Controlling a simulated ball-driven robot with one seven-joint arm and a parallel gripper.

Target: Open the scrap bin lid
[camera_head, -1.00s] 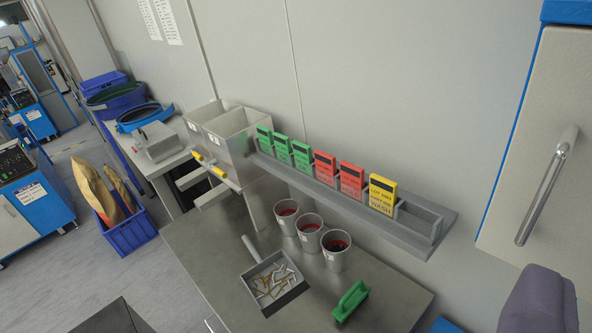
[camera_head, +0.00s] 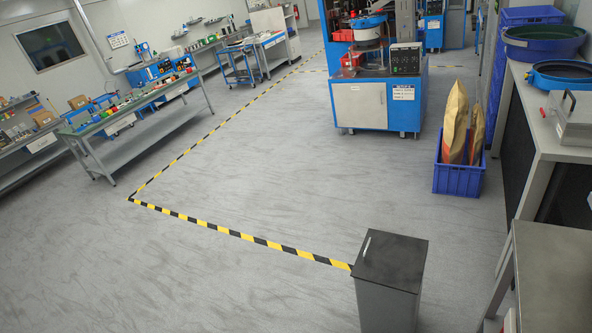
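A grey bin (camera_head: 386,303) with a flat black lid (camera_head: 393,262) stands on the floor at the lower right; I take it for the scrap bin. The lid lies shut on top, and a thin pale strip (camera_head: 367,244), perhaps a handle, shows near its left edge. The bin's foot is cut off by the bottom of the picture. My gripper is not in view, so its state and its distance from the lid do not show.
A metal bench (camera_head: 555,262) stands right of the bin, with a gap between. A blue crate with paper sacks (camera_head: 458,179) sits behind it. Yellow-black floor tape (camera_head: 238,234) runs up to the bin. The grey floor (camera_head: 290,170) to the left is wide and clear.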

